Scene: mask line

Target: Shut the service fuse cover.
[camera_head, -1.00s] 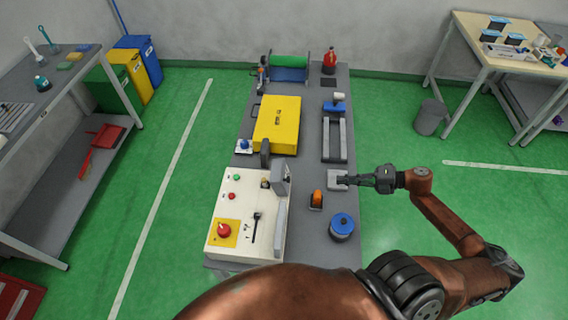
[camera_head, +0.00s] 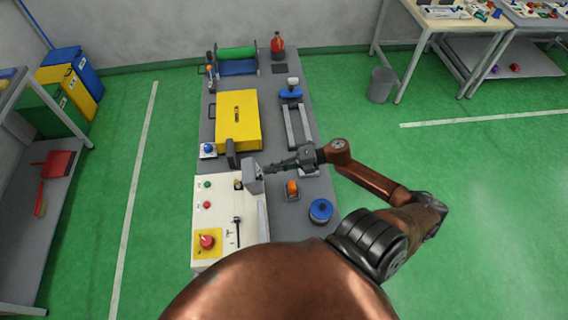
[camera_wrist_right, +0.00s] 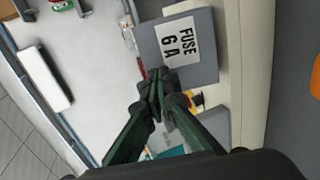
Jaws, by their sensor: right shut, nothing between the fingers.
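The service fuse cover (camera_head: 252,180) is a small grey flap standing raised at the upper right of the cream control panel (camera_head: 218,222). In the right wrist view the cover (camera_wrist_right: 204,68) fills the upper middle and bears a white label reading "FUSE 6 A". My right gripper (camera_head: 266,169) is shut and empty, just right of the cover. In the right wrist view its fingertips (camera_wrist_right: 158,84) overlap the cover's lower edge; I cannot tell if they touch it. A small yellow and black part (camera_head: 238,185) sits left of the cover. My left gripper is not in view.
The panel carries a red emergency button (camera_head: 207,241), a black lever (camera_head: 237,230) and a grey upright plate (camera_head: 262,220) along its right edge. An orange-topped part (camera_head: 292,188) and a blue spool (camera_head: 320,210) stand to the right. A yellow case (camera_head: 238,120) lies behind.

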